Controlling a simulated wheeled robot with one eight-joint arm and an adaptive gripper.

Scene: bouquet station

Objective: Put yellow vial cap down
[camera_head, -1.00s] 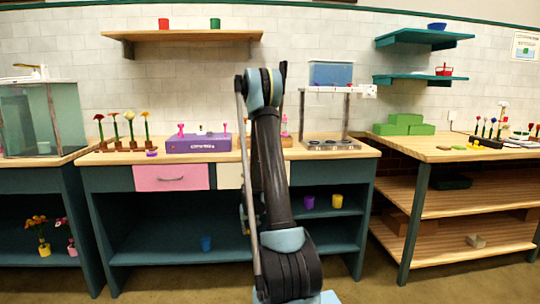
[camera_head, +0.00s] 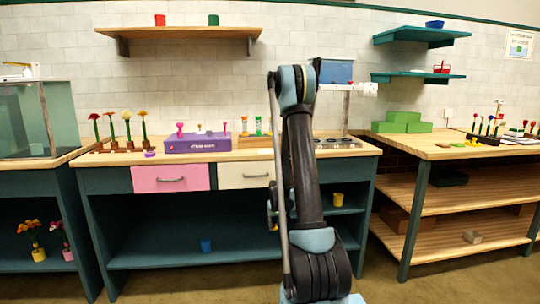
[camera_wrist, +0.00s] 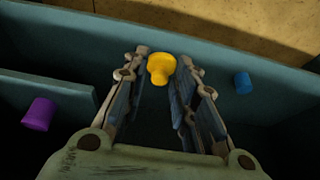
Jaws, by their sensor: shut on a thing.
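The yellow vial cap (camera_wrist: 161,70), a small knob with a wide rounded top, is between the fingertips of my gripper (camera_wrist: 162,59) in the wrist view. The two fingers are closed on it. Below and around it are dark teal cabinet boards. In the head view, my arm stands in front of the middle counter and hides most of the gripper, and the held cap cannot be made out there.
A blue cup (camera_head: 206,246) stands on the cabinet's lower shelf and a yellow cup (camera_head: 338,199) on its right shelf. A purple cup (camera_wrist: 39,114) shows in the wrist view. A purple rack (camera_head: 198,143) stands on the counter (camera_head: 110,158). Bare lower shelf lies around the blue cup.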

